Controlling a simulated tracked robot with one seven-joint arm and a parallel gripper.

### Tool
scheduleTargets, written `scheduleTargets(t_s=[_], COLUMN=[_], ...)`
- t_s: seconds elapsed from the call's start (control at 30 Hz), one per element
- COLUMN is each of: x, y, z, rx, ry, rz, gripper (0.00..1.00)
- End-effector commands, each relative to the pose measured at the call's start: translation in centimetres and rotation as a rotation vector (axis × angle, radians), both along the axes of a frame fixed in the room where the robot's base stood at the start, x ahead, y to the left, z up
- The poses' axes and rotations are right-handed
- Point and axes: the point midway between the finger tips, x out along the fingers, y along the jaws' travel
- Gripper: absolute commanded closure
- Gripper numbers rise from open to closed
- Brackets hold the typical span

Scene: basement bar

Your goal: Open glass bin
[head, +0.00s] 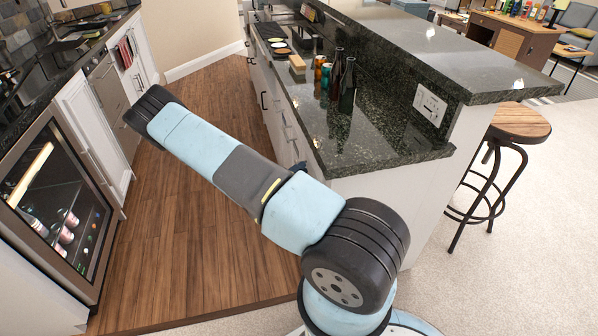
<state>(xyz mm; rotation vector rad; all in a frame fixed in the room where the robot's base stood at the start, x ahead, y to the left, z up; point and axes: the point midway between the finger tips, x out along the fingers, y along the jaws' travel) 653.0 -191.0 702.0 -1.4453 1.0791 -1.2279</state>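I cannot make out a bin marked for glass in the head view. Two dark bottles (347,86) stand on the lower dark stone counter (385,143). My light-blue arm reaches from the bottom right up towards the upper left, over the wooden floor. My gripper is not in view, so I cannot see its fingers or anything it may hold.
A glass-fronted drinks cooler (57,205) stands at the left, its door apparently shut. White cabinets with dark handles (283,120) line the island. A wooden stool (520,122) stands at the right. The wooden floor (190,235) between the counters is clear.

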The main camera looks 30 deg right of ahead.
Motion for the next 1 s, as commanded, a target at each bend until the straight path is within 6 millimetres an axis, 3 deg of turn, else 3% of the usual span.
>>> scheduleTargets(t_s=[0.27, 0.5, 1.0], x=[0.00, 0.00, -0.01], y=[-0.10, -0.08, 0.23], z=[0.00, -0.04, -0.20], rx=[0.000, 0.001, 0.005], ry=[0.000, 0.001, 0.002], rz=[0.000, 0.000, 0.001], gripper=[0.77, 1.00, 1.00])
